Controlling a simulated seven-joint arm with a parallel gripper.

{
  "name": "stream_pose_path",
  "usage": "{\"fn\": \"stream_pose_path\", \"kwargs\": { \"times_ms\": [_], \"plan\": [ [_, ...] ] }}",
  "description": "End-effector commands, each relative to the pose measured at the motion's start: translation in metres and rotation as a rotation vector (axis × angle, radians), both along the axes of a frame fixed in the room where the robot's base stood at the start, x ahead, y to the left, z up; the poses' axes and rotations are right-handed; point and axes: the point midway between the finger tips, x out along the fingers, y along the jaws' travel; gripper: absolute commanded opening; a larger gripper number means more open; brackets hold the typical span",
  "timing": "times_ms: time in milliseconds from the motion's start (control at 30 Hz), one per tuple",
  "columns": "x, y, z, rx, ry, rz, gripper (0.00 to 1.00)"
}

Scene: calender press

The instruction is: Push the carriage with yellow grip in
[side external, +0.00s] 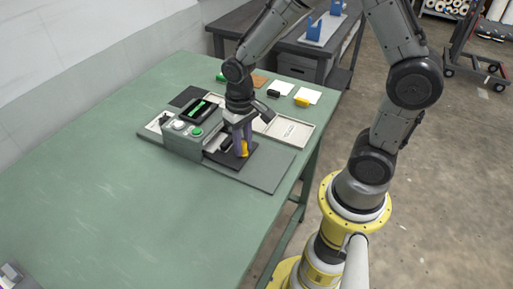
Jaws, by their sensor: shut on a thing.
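The carriage (237,163) is a dark flat plate sticking out of the right side of the grey press (181,145). Its yellow grip (244,149) stands up at its outer part. My gripper (242,147) points down over the carriage, and its purple fingers are shut on the yellow grip, partly hiding it. The press stands on a grey base plate (262,173) on the green table. It has a white and a green button and a dark screen with green marks on top. The carriage's inner end is hidden by the press and gripper.
A pale tray (291,132) lies behind the gripper on the green table (110,190). White cards (308,95), a small yellow block (301,102) and a black block (274,94) lie further back. The front left of the table is mostly clear.

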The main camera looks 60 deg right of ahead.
Motion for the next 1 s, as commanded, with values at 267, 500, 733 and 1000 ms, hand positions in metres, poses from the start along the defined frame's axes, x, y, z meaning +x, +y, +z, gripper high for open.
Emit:
{"fn": "stream_pose_path", "kwargs": {
  "times_ms": [267,500,733,1000],
  "plan": [
    [0.008,0.0,0.002,0.0,-0.02,0.001,0.0],
    [0.006,0.0,0.001,-0.001,-0.015,0.001,0.56],
    [0.005,0.0,0.001,0.0,-0.009,0.001,0.56],
    [0.005,0.0,0.026,-0.001,-0.015,0.0,0.56]
  ]
}}
